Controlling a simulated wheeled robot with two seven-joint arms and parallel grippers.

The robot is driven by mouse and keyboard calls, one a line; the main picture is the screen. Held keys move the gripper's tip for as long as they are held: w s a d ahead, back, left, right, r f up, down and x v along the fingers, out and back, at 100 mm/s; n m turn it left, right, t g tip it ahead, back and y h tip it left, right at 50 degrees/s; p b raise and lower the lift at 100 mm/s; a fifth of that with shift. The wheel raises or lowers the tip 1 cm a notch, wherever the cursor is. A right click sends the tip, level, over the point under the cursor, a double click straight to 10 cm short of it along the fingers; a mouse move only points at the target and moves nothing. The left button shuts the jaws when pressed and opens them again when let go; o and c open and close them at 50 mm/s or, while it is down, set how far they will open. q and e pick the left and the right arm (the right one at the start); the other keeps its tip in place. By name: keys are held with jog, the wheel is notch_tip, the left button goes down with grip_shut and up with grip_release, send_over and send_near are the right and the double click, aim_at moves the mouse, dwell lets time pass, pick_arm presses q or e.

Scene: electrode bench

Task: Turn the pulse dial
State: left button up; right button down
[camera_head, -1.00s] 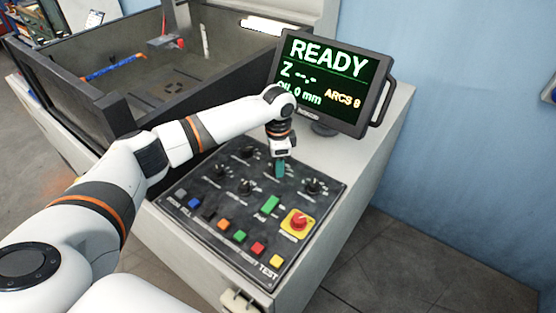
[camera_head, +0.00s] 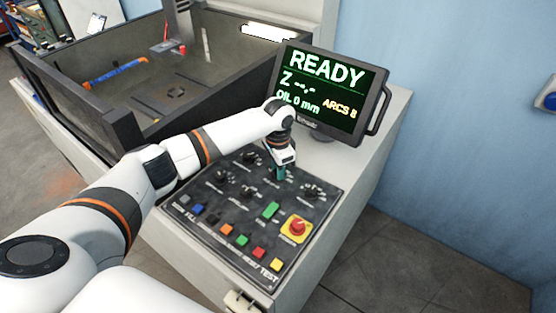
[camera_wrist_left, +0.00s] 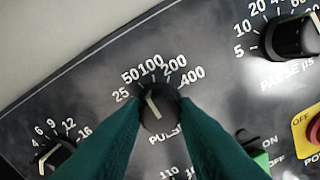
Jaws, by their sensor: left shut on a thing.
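The pulse dial (camera_wrist_left: 160,108) is a round black knob with a white pointer line, in the middle of the left wrist view. Its printed scale runs 25, 50, 100, 200, 400. The pointer leans a little left of straight up, toward the 50 and 100 marks. My left gripper (camera_wrist_left: 162,112) has its green fingers shut on the dial, one on each side. In the head view my left gripper (camera_head: 278,174) reaches down to the upper part of the control panel and hides the dial. My right gripper is not in view.
The black panel (camera_head: 190,223) carries other dials, including the pause dial (camera_wrist_left: 294,38), coloured buttons, a green switch (camera_head: 271,210) and a red stop button (camera_head: 297,228) on yellow. A monitor (camera_head: 328,92) reading READY stands behind my gripper. An open tank (camera_head: 215,85) lies at the left.

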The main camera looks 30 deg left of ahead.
pick_arm(q)
jog(key=n+p, duration=0.5)
jog(key=p, duration=0.1)
jog(key=shift+r+n, duration=0.3)
jog(key=shift+n, duration=0.1)
jog(key=n+p, duration=0.2)
jog(key=shift+f+n, duration=0.1)
jog(key=shift+n, duration=0.2)
jog(key=n+p, duration=0.1)
jog(key=n, duration=0.1)
jog(key=shift+f+n, duration=0.1)
jog(key=shift+n, duration=1.9)
jog(key=shift+w+n, duration=0.1)
jog(key=shift+n, duration=0.2)
jog(key=o, duration=1)
